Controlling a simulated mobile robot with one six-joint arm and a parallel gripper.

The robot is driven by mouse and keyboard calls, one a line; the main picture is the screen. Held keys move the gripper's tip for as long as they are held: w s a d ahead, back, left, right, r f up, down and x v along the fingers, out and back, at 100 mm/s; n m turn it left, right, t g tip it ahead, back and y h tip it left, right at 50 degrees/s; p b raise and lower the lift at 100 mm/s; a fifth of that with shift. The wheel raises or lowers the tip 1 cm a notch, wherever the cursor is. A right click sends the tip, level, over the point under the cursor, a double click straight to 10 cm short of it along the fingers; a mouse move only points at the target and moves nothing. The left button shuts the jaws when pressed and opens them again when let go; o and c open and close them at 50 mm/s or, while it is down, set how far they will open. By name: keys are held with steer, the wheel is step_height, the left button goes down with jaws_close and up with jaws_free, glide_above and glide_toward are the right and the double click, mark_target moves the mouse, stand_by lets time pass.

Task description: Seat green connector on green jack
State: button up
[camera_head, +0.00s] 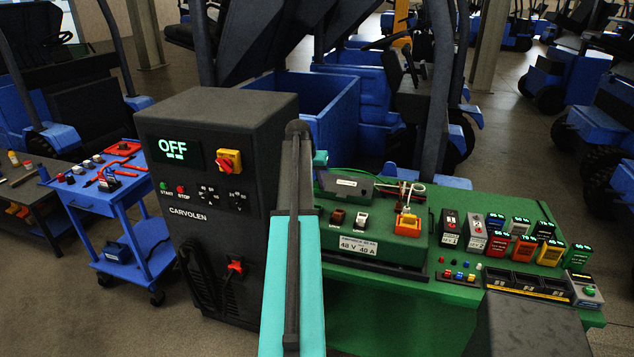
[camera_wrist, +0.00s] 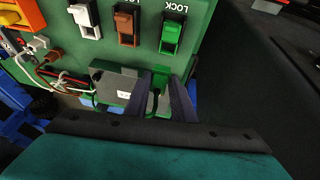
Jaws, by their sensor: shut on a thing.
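In the wrist view my gripper (camera_wrist: 168,98) has its two dark fingers close together on a green connector (camera_wrist: 160,77), with a dark part between them. The connector is beside a grey box (camera_wrist: 112,84) and below the green switch-like part (camera_wrist: 172,37) marked LOCK on the green fixture (camera_wrist: 145,57). I cannot make out the green jack, or whether the connector touches it. In the head view my teal arm hides the gripper and connector; the green fixture (camera_head: 385,247) shows to the right of the arm.
A brown switch (camera_wrist: 125,28) and a white switch (camera_wrist: 88,22) stand beside the green one. An orange connector (camera_head: 407,224) and thin cables are on the fixture's other side. The black CARVOLEN cabinet (camera_head: 205,222) reads OFF. Several coloured blocks crowd the green bench (camera_head: 455,290).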

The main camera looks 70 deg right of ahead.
mark_target(315, 191)
steer(key=shift+f+b, duration=1.15)
steer(key=shift+f, duration=1.5)
steer(key=shift+f, duration=0.15)
steer(key=shift+f, duration=0.35)
steer(key=shift+a+f+b, duration=0.1)
steer(key=shift+f+b, duration=0.35)
steer(key=shift+f, duration=0.1)
steer(key=shift+r, duration=0.15)
steer(key=shift+r+p, duration=1.5)
steer(key=shift+r, duration=1.4)
steer(key=shift+w, duration=0.1)
